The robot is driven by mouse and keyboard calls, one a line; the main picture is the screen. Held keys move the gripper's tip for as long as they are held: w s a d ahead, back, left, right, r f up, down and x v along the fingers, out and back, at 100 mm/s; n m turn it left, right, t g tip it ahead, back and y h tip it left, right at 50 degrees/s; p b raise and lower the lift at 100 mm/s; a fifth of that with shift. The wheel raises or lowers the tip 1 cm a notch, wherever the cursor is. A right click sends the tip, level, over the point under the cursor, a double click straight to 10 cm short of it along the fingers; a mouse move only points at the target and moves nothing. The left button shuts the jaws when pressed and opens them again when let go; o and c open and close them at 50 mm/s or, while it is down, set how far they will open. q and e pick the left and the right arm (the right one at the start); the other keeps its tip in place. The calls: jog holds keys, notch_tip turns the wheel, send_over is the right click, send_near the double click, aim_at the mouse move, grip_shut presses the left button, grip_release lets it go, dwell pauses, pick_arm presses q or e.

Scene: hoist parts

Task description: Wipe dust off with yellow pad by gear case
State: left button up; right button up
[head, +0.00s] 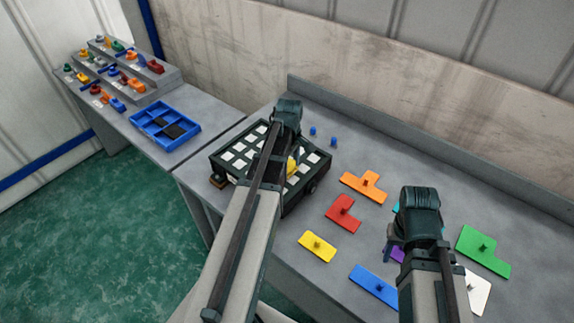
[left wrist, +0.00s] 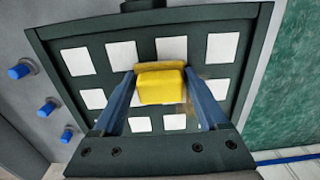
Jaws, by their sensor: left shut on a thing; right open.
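The gear case (head: 233,178) is a dark green, shallow box with rows of white squares inside, on the middle of the grey bench. Its rim (left wrist: 150,20) shows in the left wrist view. My left gripper (head: 291,167) is shut on the yellow pad (head: 293,166), above the white squares. In the left wrist view the yellow pad (left wrist: 161,86) sits between both fingers, with a tan layer at its far edge. A faint brownish smudge shows beside the pad; I cannot tell whether the pad touches the surface. My right gripper (head: 392,245) is open, over the bench at the right.
Flat parts with knobs lie right of the case: orange (head: 364,187), red (head: 343,212), yellow (head: 317,246), blue (head: 374,285) and green (head: 482,251). Blue pegs (head: 312,131) stand behind it. A blue tray (head: 164,126) and a stepped rack (head: 118,80) are on the left bench.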

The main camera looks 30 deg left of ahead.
pick_arm(q)
jog(key=shift+s+a+r, duration=0.1)
jog(key=shift+s+a, duration=0.15)
jog(key=shift+s, duration=0.55)
jog(key=shift+w+a, duration=0.1)
jog(key=shift+w+a, duration=0.15)
jog(key=shift+a, duration=0.6)
jog(key=shift+w+a, duration=0.1)
jog(key=shift+a, duration=0.85)
jog(key=shift+a, duration=0.1)
